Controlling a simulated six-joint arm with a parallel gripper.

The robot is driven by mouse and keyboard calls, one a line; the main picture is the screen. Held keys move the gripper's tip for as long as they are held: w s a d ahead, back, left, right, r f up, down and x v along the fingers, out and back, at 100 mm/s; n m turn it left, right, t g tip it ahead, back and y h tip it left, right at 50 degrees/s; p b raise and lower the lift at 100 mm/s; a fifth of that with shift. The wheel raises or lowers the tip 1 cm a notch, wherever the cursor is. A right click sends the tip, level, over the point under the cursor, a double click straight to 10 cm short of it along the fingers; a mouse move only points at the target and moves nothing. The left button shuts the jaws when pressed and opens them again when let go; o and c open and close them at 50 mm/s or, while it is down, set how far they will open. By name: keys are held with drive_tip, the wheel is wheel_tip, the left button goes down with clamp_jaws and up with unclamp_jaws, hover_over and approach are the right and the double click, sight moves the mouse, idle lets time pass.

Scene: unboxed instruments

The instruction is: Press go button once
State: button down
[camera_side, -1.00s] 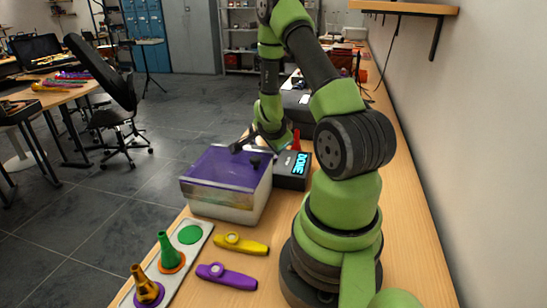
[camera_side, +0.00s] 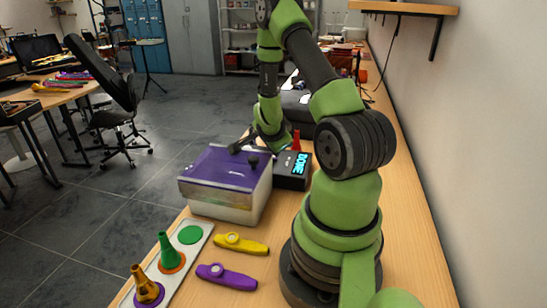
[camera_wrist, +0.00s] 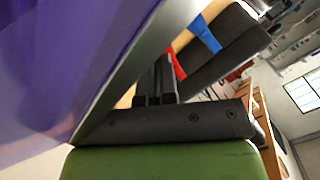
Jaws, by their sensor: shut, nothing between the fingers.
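A black device (camera_side: 291,180) with a lit cyan screen (camera_side: 301,163) reading DONE stands on the bench, right of a box with a purple lid (camera_side: 220,165). No button marked go can be made out; small details on the device's face are too small to tell. My gripper (camera_side: 240,146) is shut and empty, tilted low at the rear edge of the purple lid; I cannot tell whether it touches.
A red cone (camera_side: 296,141) stands behind the device.

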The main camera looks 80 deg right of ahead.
drive_tip(key=shift+s+a+f, duration=0.1)
drive_tip(key=shift+s+f, duration=0.1)
drive_tip(key=shift+f, duration=0.25)
drive_tip(key=shift+s+a+f, duration=0.1)
drive_tip(key=shift+s+f, duration=0.1)
drive_tip(key=shift+f, duration=0.2)
idle(0.4)
drive_tip(key=shift+s+a+r, duration=0.25)
drive_tip(key=shift+s+a, duration=0.05)
drive_tip(key=shift+s, duration=0.05)
drive_tip(key=shift+a, duration=0.1)
drive_tip(key=shift+w, duration=0.1)
drive_tip(key=shift+r, duration=2.6)
